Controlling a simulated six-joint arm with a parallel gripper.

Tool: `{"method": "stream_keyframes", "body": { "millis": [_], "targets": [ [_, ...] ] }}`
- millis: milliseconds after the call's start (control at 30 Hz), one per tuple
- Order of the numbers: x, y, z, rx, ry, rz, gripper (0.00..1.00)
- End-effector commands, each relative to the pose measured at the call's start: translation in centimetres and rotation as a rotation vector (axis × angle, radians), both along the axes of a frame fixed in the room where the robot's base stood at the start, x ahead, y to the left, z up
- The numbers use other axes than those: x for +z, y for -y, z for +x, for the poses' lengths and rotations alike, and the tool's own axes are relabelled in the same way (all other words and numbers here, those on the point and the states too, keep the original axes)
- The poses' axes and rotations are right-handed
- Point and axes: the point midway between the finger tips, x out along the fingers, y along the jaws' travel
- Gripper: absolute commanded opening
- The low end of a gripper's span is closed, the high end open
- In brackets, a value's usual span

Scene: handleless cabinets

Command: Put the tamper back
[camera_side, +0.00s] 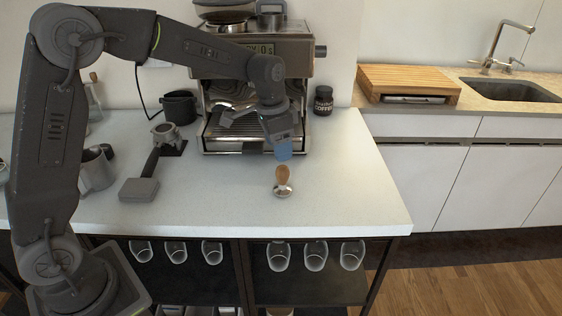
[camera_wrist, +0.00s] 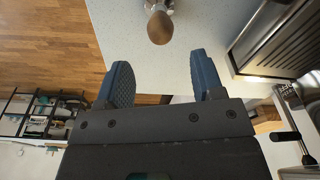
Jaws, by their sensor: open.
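The tamper (camera_side: 283,182) stands on the white countertop in front of the coffee machine, its wooden handle up and its metal base down. In the wrist view the tamper's round wooden handle (camera_wrist: 160,28) shows at the top centre, beyond the fingertips, with part of the metal base behind it. My gripper (camera_side: 283,150) hangs above and slightly behind the tamper in the side view, apart from it. In the wrist view my gripper (camera_wrist: 158,78) has its two blue-padded fingers spread with nothing between them. The tamper's resting place is not clear to me.
The coffee machine (camera_side: 222,128) stands close behind my gripper. A portafilter (camera_side: 163,140) rests on a stand at the left, with a grey block (camera_side: 139,189) near it. A metal pitcher (camera_side: 96,172) and a coffee jar (camera_side: 323,101) stand farther out. The counter right of the tamper is clear.

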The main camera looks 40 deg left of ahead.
Motion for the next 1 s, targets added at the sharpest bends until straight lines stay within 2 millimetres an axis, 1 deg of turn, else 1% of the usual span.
{"method": "stream_keyframes", "body": {
  "millis": [33,100,200,367,467,567,667,700,733,767,800,867,900,1000],
  "targets": [
    [0.8,-0.1,0.0,0.0,0.002,0.0,0.62],
    [1.5,-0.1,-0.1,0.0,0.003,0.001,0.62],
    [2.1,-0.1,-0.2,0.0,0.0,0.0,0.62],
    [2.5,-0.2,-0.4,0.002,0.0,0.001,0.62],
    [3.3,-0.1,-1.2,0.017,0.015,0.001,0.62],
    [5.2,-0.1,-3.5,0.057,0.05,0.001,0.62],
    [7.3,0.0,-7.1,0.119,0.1,-0.001,0.62],
    [7.9,0.0,-8.8,0.147,0.12,-0.004,0.62],
    [8.4,0.0,-10.0,0.167,0.137,-0.006,0.62],
    [8.7,0.0,-11.2,0.188,0.153,-0.009,0.62],
    [9.1,0.0,-12.8,0.216,0.173,-0.013,0.62],
    [9.5,0.0,-15.2,0.257,0.206,-0.022,0.62],
    [9.5,0.0,-16.8,0.284,0.228,-0.027,0.62],
    [9.2,0.0,-20.4,0.346,0.276,-0.043,0.62]
  ]
}}
